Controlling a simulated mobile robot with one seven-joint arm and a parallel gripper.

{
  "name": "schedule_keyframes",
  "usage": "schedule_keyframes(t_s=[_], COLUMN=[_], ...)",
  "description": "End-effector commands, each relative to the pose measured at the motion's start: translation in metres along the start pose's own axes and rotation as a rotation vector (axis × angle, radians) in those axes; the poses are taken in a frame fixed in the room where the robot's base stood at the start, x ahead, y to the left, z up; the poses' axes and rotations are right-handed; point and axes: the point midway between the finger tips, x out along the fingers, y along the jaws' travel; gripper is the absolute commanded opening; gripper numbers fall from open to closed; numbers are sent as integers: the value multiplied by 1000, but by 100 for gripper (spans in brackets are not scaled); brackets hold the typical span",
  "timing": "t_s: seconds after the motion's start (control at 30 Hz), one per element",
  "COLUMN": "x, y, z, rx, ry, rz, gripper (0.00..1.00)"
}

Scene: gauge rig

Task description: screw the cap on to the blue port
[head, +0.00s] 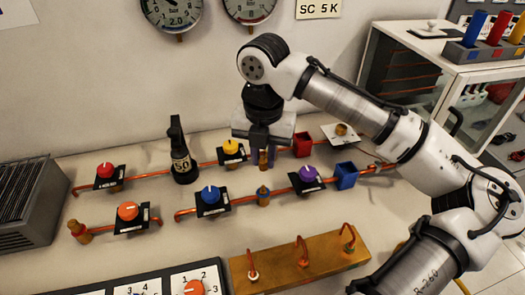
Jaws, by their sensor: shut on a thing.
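My gripper (263,150) points down over the middle of the bench, with its fingers partly hidden under its pale palm. It is shut on a small brass piece (263,160), which looks like the cap and shows below the fingers. The blue port (263,193) is a short upright brass fitting with a blue band, standing on the bench. In the picture it is just below the held piece, with a small gap between them. I cannot tell the exact height or whether the two line up in depth.
Copper pipes with a blue valve (210,196) and a purple valve (308,174) flank the port. A yellow valve (231,147), red box (302,145), blue box (346,176) and black weight (182,160) stand nearby. A brass block (285,268) with copper hooks lies in front.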

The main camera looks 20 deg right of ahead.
Motion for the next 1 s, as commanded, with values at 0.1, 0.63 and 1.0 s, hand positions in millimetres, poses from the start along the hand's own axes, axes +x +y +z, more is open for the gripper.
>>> schedule_keyframes(t_s=[0.1, 0.63, 1.0], x=[0, 40, 53], y=[0, 0, 0], z=[0, -1, -1], rx=[-3, -10, -11], ry=[0, -2, -2], rz=[1, 1, 0], gripper=[0, 0, 0])
